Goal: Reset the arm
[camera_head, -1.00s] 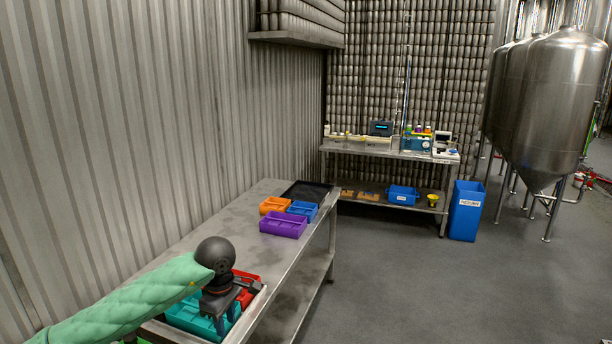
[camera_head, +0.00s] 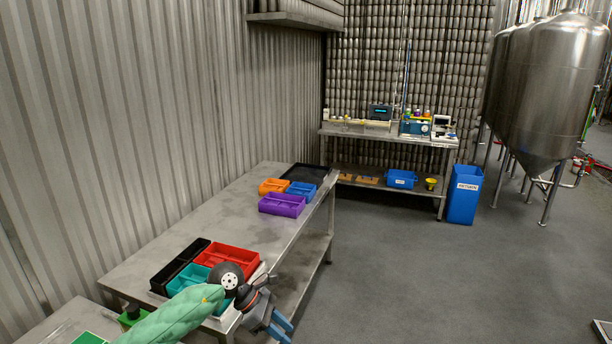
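My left arm, in a green sleeve, comes in at the bottom left of the head view. Its gripper (camera_head: 286,331) hangs past the near right corner of the steel table (camera_head: 215,212), over the floor side. Its two blue fingers point down to the right and look apart, with nothing seen between them. The lower ends are close to the picture's bottom edge. My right gripper is not in view.
Red (camera_head: 228,259), teal (camera_head: 184,281) and black (camera_head: 176,266) bins sit at the table's near end, partly behind my arm. Purple (camera_head: 282,205), orange (camera_head: 272,186) and blue (camera_head: 302,189) bins stand farther back. A blue waste bin (camera_head: 464,197) stands on open floor.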

